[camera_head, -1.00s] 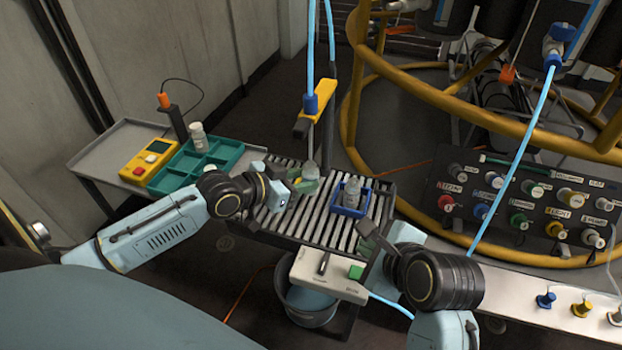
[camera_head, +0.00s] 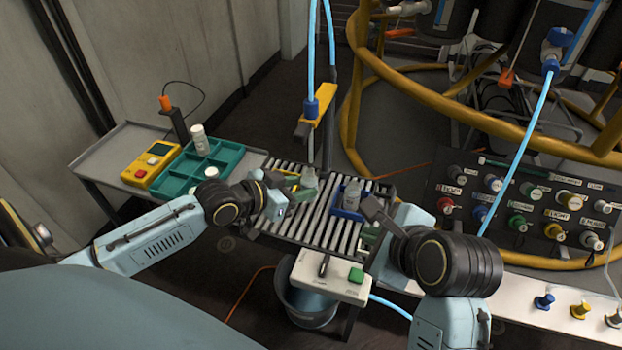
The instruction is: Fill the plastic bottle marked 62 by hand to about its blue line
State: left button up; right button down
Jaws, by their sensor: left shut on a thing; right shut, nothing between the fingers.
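A small clear bottle (camera_head: 308,179) is held by my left gripper (camera_head: 294,186), which is shut on it over the slatted rack. The bottle stands about upright just below the yellow filling head (camera_head: 316,113) and its thin spout. A second pale bottle (camera_head: 353,189) stands in a small blue holder (camera_head: 347,213) to the right. I cannot read a number or see a blue line on either bottle, nor tell the liquid level. My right gripper (camera_head: 368,226) is shut and empty, beside the blue holder and above the white control box.
The white control box (camera_head: 335,281) has a lever and a green button (camera_head: 356,275). A bucket (camera_head: 307,304) stands below it. A teal tray (camera_head: 174,184) with a white bottle (camera_head: 199,138) and a yellow meter (camera_head: 150,164) lie on the left table. A valve panel (camera_head: 520,210) stands right.

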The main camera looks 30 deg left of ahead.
pick_arm(q)
jog(key=s+d+p, duration=0.1)
jog(key=s+p, duration=0.4)
jog(key=s, duration=0.2)
jog(key=shift+s+d, duration=0.25)
jog(key=shift+d, duration=0.15)
